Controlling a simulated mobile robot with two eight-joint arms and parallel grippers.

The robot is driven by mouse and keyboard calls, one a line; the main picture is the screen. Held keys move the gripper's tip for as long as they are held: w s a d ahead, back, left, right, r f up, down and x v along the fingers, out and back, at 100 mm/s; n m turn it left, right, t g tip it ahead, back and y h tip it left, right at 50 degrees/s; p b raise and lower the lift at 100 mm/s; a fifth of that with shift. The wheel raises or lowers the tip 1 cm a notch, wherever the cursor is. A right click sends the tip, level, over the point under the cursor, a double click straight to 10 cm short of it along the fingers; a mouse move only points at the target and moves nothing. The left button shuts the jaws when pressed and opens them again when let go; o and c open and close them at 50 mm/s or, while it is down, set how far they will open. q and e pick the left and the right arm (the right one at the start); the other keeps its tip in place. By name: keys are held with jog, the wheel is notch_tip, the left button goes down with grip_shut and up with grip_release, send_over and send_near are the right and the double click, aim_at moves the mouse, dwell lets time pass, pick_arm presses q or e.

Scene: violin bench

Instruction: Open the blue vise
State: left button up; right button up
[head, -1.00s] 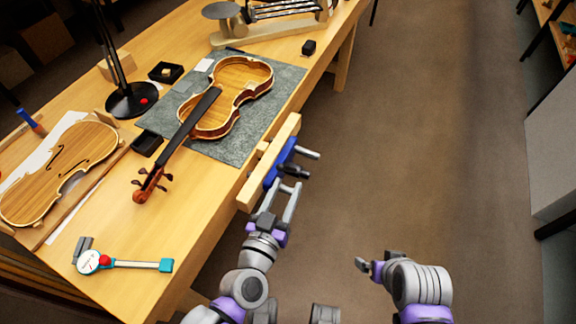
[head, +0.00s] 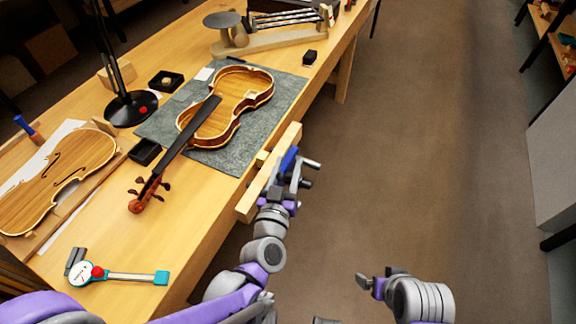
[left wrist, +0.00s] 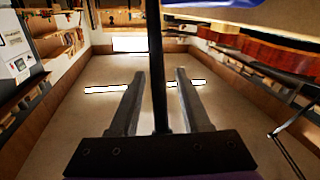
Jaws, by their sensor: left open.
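The blue vise (head: 289,160) is fixed at the bench's right edge, with pale wooden jaws (head: 251,203) and a grey bar end sticking out to the right. My left gripper (head: 297,178) is at the vise's front side, and its fingers partly cover the vise. In the left wrist view the gripper (left wrist: 157,95) is open. A dark upright bar (left wrist: 156,50) shows between the two fingers, with space on both sides. A blue part of the vise shows at the top right edge. My right gripper (head: 369,284) hangs over the floor, away from the bench.
A violin (head: 212,118) lies on a grey mat (head: 164,121), its scroll towards the bench's front. A dial gauge (head: 110,275) lies at the front left, near a violin plate (head: 60,175). A black lamp stand (head: 131,108) stands behind. The floor right of the bench is clear.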

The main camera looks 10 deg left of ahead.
pick_arm(q)
jog(key=shift+w, duration=0.1)
grip_shut()
dwell(1.4)
